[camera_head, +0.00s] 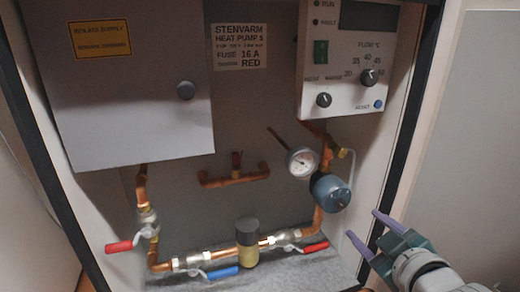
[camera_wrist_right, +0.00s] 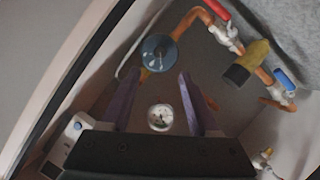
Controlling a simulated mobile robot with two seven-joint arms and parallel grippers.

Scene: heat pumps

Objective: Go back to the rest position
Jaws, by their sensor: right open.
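My right gripper (camera_head: 368,232) is open and empty at the lower right in the head view, in front of the cabinet's right edge. Its two purple fingers point left toward the pipework. In the right wrist view the spread fingers (camera_wrist_right: 155,100) frame a round dial gauge (camera_wrist_right: 160,117) and a blue-grey round pump (camera_wrist_right: 159,52), with nothing held between them. In the head view the gauge (camera_head: 302,162) and the pump (camera_head: 330,193) sit left of the gripper, apart from it. My left gripper is in neither view.
The heat pump cabinet has a closed grey box (camera_head: 130,110) and a control panel (camera_head: 345,60). Below are copper pipes, red-handled valves (camera_head: 124,244), a blue-handled valve (camera_head: 222,272) and a yellow-and-dark cylinder (camera_head: 247,243). The cabinet's dark right edge (camera_head: 405,130) is close to my right gripper.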

